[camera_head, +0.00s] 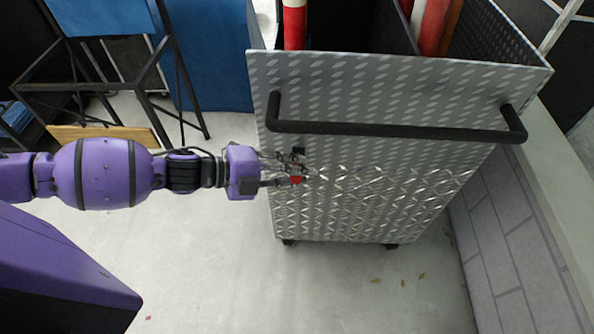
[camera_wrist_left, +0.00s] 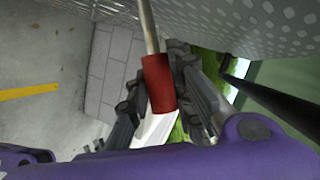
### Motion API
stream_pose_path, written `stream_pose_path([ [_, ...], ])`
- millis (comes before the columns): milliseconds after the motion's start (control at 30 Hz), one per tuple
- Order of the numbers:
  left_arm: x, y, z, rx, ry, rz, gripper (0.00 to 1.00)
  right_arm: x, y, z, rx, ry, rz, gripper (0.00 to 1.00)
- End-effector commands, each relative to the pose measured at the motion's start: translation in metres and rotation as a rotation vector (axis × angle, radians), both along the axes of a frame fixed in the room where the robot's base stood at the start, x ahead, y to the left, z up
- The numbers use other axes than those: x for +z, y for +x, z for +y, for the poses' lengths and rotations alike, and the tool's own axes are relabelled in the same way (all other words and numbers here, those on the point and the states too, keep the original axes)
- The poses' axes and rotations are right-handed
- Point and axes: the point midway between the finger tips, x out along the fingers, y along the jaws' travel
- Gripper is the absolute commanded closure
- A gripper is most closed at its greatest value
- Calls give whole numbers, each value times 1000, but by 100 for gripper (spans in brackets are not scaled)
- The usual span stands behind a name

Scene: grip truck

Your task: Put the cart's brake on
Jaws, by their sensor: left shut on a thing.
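The metal cart (camera_head: 370,85) with its patterned plate front stands in the middle and right of the head view, its black push bar (camera_head: 400,130) across that front. The brake lever has a red grip (camera_head: 297,180) at the cart's front, below the left end of the bar. In the left wrist view the red grip (camera_wrist_left: 158,85) sits on a thin metal rod. My left gripper (camera_head: 290,170) reaches in from the left, its fingers shut around the red grip; they also show in the left wrist view (camera_wrist_left: 162,100). My right gripper is not in view.
Red and white cylinders (camera_head: 294,25) stand in the cart. A low brick wall (camera_head: 510,240) runs close along the right. A black-framed stand (camera_head: 95,85) and a blue panel (camera_head: 210,60) are at the back left. The floor (camera_head: 280,290) in front is clear.

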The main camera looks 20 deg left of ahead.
Motion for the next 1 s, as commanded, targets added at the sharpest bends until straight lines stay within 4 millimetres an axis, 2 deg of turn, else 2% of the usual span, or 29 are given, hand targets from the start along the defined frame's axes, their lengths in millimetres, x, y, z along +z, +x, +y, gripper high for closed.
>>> stream_pose_path([
  [267,-11,-5,-1,3,19,-67,100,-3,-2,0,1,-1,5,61],
  [467,-29,-11,-2,6,56,-197,100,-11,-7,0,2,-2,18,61],
  [733,-63,-15,-3,9,128,-437,100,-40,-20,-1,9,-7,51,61],
  [1000,-92,-11,-1,7,197,-674,100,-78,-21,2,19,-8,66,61],
])
